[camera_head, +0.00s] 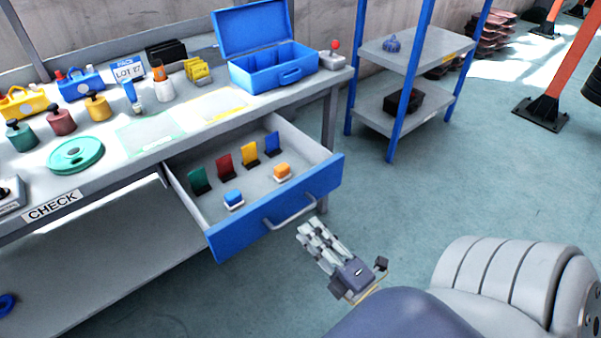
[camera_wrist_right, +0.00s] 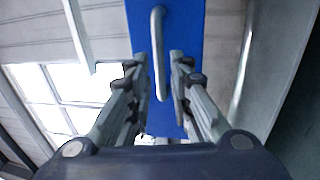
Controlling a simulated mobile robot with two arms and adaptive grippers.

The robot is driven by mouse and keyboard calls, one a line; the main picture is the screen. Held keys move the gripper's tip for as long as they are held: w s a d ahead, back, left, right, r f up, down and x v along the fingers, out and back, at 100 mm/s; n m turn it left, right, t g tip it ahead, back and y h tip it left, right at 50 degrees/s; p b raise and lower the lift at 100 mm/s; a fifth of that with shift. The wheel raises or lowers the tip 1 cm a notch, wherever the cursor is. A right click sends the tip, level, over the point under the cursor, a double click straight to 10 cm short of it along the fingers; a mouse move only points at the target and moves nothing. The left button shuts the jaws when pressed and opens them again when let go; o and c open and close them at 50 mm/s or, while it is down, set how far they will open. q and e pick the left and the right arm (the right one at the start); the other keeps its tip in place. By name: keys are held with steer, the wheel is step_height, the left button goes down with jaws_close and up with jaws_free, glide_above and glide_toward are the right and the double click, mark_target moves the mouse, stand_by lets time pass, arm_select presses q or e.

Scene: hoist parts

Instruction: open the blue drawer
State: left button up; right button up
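The blue drawer (camera_head: 285,208) under the workbench stands pulled well out, its inside showing. Its light grey bar handle (camera_head: 291,215) is on the front face. My right gripper (camera_head: 311,228) is just in front of the drawer front, close to the handle. In the right wrist view, the handle (camera_wrist_right: 158,40) lies in line between the two fingertips, with a gap on each side. The fingers are apart and hold nothing. My left gripper is not in view.
Several coloured upright pieces and two small blocks (camera_head: 282,172) lie in the drawer. The bench (camera_head: 225,120) carries a blue toolbox (camera_head: 270,70), pots and a green disc (camera_head: 76,154). A blue-posted shelf (camera_head: 400,60) stands behind; the floor right of the drawer is clear.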

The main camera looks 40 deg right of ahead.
steer(key=s, duration=0.3)
steer(key=s+f, duration=0.1)
steer(key=s, duration=0.1)
steer(key=shift+s, duration=0.4)
steer(key=shift+f, duration=0.1)
